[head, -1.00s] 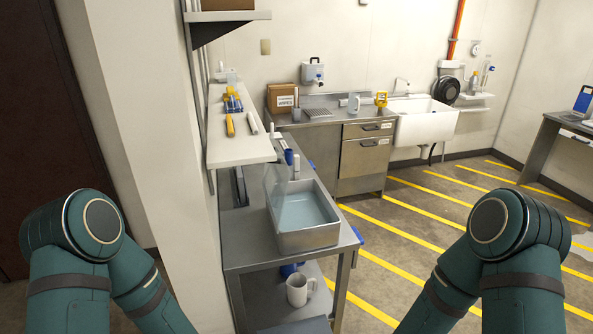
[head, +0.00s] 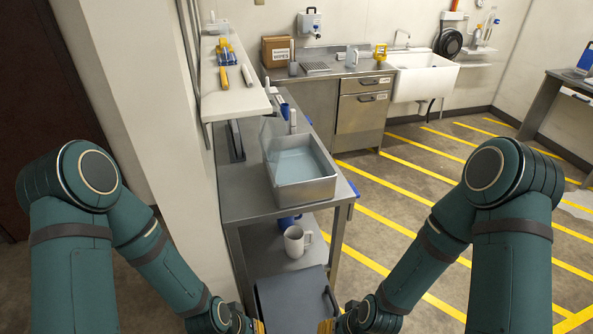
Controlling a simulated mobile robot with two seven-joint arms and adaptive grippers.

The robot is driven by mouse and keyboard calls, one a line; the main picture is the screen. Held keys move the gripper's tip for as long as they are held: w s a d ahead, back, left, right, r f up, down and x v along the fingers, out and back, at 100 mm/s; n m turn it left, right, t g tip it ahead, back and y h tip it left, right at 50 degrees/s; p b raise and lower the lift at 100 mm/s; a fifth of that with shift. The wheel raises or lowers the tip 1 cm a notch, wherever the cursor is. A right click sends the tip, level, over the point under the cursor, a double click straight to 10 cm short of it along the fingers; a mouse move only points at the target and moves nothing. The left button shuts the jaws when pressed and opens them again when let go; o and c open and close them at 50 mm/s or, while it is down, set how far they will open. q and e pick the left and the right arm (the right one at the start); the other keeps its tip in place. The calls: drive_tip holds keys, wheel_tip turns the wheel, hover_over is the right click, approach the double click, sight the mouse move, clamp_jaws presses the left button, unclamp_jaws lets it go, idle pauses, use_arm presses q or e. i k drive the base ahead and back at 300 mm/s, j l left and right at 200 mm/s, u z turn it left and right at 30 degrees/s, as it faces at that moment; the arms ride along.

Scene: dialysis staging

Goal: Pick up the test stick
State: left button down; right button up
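No thing is clearly recognisable as the test stick. A yellow stick-like item (head: 223,78) and a white stick-like item (head: 246,76) lie side by side on the white wall shelf (head: 235,104), at upper left in the head view. I cannot tell whether either is the test stick. My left gripper (head: 258,326) and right gripper (head: 327,326) show only as yellowish parts at the bottom edge, by a dark grey lidded box (head: 290,300). Their fingertips are cut off, and both are far from the shelf.
A wall (head: 150,100) stands close on the left. Striped floor (head: 400,210) is open on the right.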

sight(292, 112)
drive_tip(key=k, duration=0.4)
drive_tip(key=k+z, duration=0.1)
drive_tip(key=z, duration=0.25)
drive_tip(key=k+z, duration=0.1)
drive_tip(key=z, duration=1)
drive_tip(key=l+z, duration=0.1)
drive_tip(key=z, duration=0.25)
drive_tip(key=i+z, duration=0.1)
drive_tip(key=z, duration=0.3)
drive_tip(key=l+z, duration=0.1)
drive_tip(key=z, duration=0.25)
drive_tip(key=i+u, duration=0.2)
drive_tip(key=i, duration=1.25)
drive_tip(key=i+j+u, duration=0.1)
drive_tip(key=i+u, duration=0.2)
drive_tip(key=u, duration=0.15)
drive_tip(key=i+u, duration=0.4)
drive_tip(key=i+l+u, duration=0.1)
drive_tip(key=u, duration=0.35)
drive_tip(key=i+j+u, duration=0.1)
drive_tip(key=i+u, duration=0.35)
drive_tip(key=i, duration=0.2)
drive_tip(key=i+l+u, duration=0.1)
drive_tip(key=i+u, duration=0.35)
drive_tip(key=i, duration=0.2)
drive_tip(key=i+u, duration=0.2)
drive_tip(key=i, duration=0.55)
drive_tip(key=i+l+u, duration=0.15)
drive_tip(key=i, duration=0.6)
